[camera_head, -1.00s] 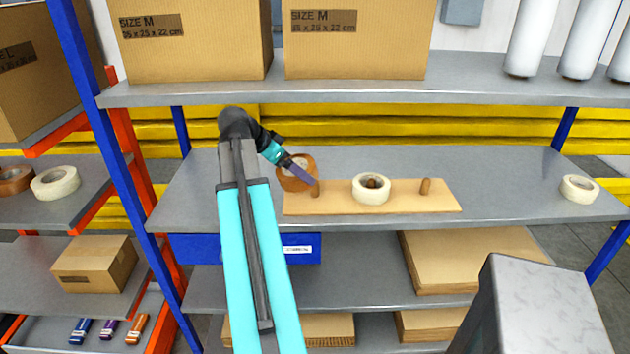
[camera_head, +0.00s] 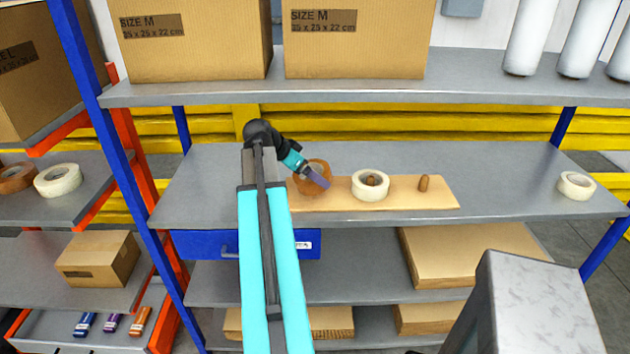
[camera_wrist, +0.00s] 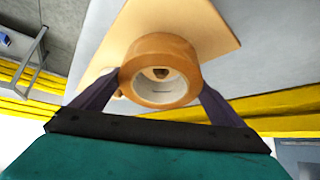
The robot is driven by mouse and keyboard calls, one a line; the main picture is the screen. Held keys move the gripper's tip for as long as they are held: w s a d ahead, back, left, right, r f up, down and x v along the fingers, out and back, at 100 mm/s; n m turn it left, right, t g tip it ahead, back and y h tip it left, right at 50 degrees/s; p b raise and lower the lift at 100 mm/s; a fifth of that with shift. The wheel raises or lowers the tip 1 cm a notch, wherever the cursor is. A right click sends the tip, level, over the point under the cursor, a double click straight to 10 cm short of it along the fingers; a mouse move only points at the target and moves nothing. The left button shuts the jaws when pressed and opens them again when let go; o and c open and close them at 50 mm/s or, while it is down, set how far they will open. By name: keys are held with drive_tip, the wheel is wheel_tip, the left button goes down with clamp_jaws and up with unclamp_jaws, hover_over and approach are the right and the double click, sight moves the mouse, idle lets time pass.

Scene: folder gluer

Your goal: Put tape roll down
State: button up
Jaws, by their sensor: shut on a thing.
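My gripper (camera_head: 317,178) is shut on a brown tape roll (camera_head: 301,188) at the left end of a wooden board (camera_head: 400,201) on the middle shelf. In the wrist view, the fingers (camera_wrist: 161,80) grip the brown roll (camera_wrist: 160,46) from both sides, and a wooden peg tip (camera_wrist: 160,73) shows through its hole. Whether the roll is above the peg or partly around it, I cannot tell. A cream tape roll (camera_head: 370,195) sits around the board's middle peg (camera_head: 372,179). The right peg (camera_head: 423,184) is bare.
Another cream roll (camera_head: 577,185) lies at the shelf's right end. Large cartons (camera_head: 355,50) stand on the shelf above. A blue drawer (camera_head: 205,244) is below.

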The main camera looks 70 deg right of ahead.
drive_tip(key=shift+f, duration=0.1)
drive_tip(key=shift+s+d+f, duration=0.1)
drive_tip(key=shift+f, duration=0.15)
drive_tip(key=shift+d+r+y+p, duration=0.1)
drive_tip(key=shift+d+y+p, duration=0.2)
drive_tip(key=shift+p, duration=0.35)
drive_tip(key=t+y+p, duration=0.1)
drive_tip(key=d+t+y+p, duration=0.1)
drive_tip(key=shift+s+r+p, duration=0.1)
drive_tip(key=shift+s+p, duration=0.3)
drive_tip(key=shift+a+f, duration=0.2)
drive_tip(key=shift+f, duration=1.4)
drive_tip(key=shift+f, duration=0.1)
drive_tip(key=o, duration=0.9)
drive_tip(key=shift+o, duration=0.2)
